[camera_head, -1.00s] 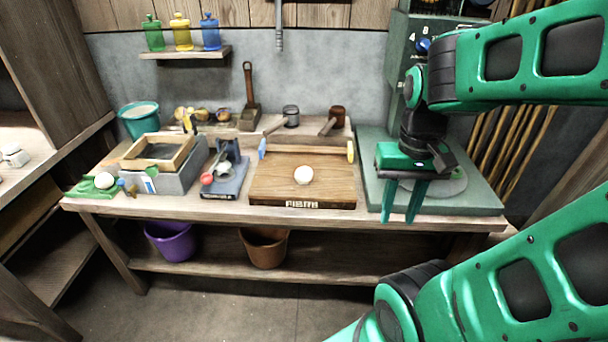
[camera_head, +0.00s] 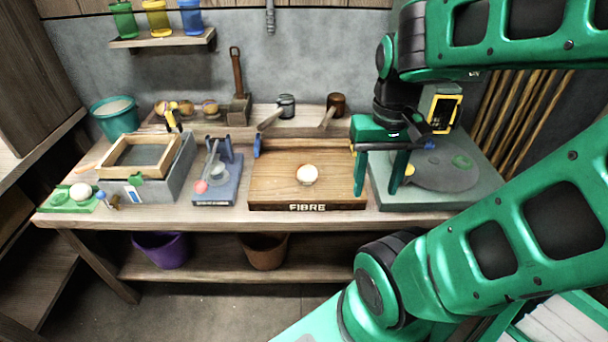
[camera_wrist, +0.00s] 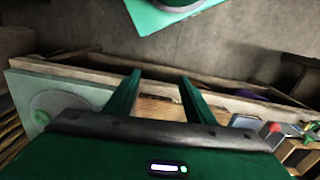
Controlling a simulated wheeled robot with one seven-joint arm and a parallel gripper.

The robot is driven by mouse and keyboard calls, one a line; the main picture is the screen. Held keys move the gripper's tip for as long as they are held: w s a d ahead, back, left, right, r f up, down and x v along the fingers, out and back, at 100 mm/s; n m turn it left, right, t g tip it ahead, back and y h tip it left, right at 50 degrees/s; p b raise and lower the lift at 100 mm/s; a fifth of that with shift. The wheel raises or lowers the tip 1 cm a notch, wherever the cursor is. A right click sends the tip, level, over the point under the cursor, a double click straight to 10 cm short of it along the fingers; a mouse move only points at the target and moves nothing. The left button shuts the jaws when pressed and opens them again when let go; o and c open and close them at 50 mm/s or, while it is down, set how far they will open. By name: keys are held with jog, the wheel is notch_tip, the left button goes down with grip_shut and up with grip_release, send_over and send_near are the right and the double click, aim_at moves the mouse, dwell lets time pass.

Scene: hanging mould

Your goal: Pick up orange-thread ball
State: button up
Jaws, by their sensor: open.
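A pale ball (camera_head: 307,175) sits on the wooden board marked FIBRE (camera_head: 275,192) in the middle of the bench. A second pale ball (camera_head: 81,192) sits on a green stand (camera_head: 62,205) at the far left. I cannot make out orange thread on either. Small yellowish-brown round things (camera_head: 187,108) lie at the back left. My gripper (camera_head: 379,193) is open and empty, fingers pointing down, right of the board's ball near the board's right edge. In the wrist view my gripper (camera_wrist: 160,78) has nothing between its fingers, and no ball shows clearly.
A grey box with a wooden frame (camera_head: 141,155) and a blue-grey tool (camera_head: 217,183) stand left of the board. A green base with a round plate (camera_head: 435,168) is at the right. Mallets (camera_head: 335,104) lie behind. Purple and brown buckets (camera_head: 160,250) are below.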

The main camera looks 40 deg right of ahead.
jog(key=o, duration=0.4)
jog(key=shift+s+r, duration=0.1)
jog(key=shift+r, duration=0.2)
jog(key=n+t+h, duration=0.1)
jog(key=n+t, duration=0.1)
jog(key=n, duration=1.3)
send_near(307, 168)
jog(key=f, duration=0.1)
jog(key=w+f, duration=0.1)
jog(key=f, duration=0.3)
jog(key=shift+w, duration=0.3)
jog(key=shift+d+f, duration=0.2)
jog(key=shift+f, duration=0.8)
jog(key=shift+d+f, duration=0.15)
jog(key=shift+f, duration=0.85)
jog(key=shift+d+f, duration=0.2)
jog(key=shift+f, duration=0.8)
jog(key=shift+c, duration=0.7)
jog(key=shift+w, duration=0.1)
jog(key=c, duration=1)
jog(key=shift+r, duration=0.1)
jog(key=shift+c, duration=0.2)
